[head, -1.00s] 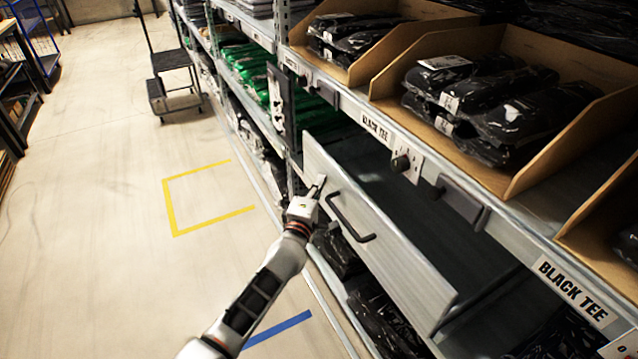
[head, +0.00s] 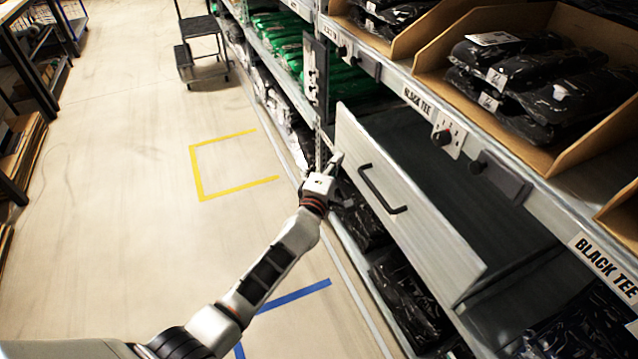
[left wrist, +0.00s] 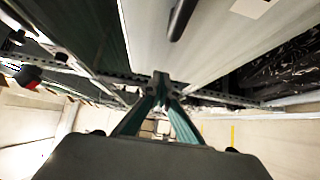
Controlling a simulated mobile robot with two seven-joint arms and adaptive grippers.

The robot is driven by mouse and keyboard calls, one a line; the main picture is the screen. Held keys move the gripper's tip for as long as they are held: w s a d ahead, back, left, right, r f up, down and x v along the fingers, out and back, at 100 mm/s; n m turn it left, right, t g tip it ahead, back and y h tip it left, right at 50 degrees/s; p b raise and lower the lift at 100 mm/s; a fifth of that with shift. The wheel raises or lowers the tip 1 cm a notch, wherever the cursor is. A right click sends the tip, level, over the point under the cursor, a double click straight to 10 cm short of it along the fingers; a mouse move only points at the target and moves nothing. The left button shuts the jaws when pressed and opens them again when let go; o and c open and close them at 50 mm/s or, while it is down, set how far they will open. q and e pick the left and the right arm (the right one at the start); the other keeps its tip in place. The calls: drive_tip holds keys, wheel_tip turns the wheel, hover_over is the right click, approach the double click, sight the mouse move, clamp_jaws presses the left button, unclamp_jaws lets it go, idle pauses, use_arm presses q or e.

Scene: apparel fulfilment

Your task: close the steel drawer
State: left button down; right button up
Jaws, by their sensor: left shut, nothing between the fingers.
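The steel drawer (head: 418,225) stands pulled out of the shelving rack, with its light metal front facing the aisle. A dark bar handle (head: 381,190) is on that front. My left gripper (head: 335,163) is shut and empty at the left end of the drawer front, to the left of the handle. I cannot tell whether it touches the front. In the left wrist view the shut fingertips (left wrist: 160,82) are at the lower edge of the drawer front (left wrist: 185,55), and part of the dark handle (left wrist: 181,18) shows above. My right gripper is not in view.
The rack has wooden bins (head: 430,62) of black bagged shirts above the drawer and more black bags (head: 408,300) below. A knob panel (head: 447,134) sits on the shelf edge. A dark cart (head: 200,52) stands down the aisle. The taped floor is clear.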

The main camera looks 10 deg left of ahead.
use_arm(q)
drive_tip(key=s+a+f+m+g+p, duration=0.2)
drive_tip(key=s+m, duration=0.4)
drive_tip(key=s, duration=0.9)
drive_tip(key=s+a+f+m+g+p, duration=0.2)
drive_tip(key=s+a+m, duration=0.4)
drive_tip(key=s, duration=0.9)
drive_tip(key=s+a+f+m+g+p, duration=0.3)
drive_tip(key=s+m+p, duration=0.3)
drive_tip(key=s, duration=1)
drive_tip(key=shift+a+f+m+y, duration=0.4)
drive_tip(key=shift+a+m, duration=0.35)
drive_tip(key=shift+m, duration=0.35)
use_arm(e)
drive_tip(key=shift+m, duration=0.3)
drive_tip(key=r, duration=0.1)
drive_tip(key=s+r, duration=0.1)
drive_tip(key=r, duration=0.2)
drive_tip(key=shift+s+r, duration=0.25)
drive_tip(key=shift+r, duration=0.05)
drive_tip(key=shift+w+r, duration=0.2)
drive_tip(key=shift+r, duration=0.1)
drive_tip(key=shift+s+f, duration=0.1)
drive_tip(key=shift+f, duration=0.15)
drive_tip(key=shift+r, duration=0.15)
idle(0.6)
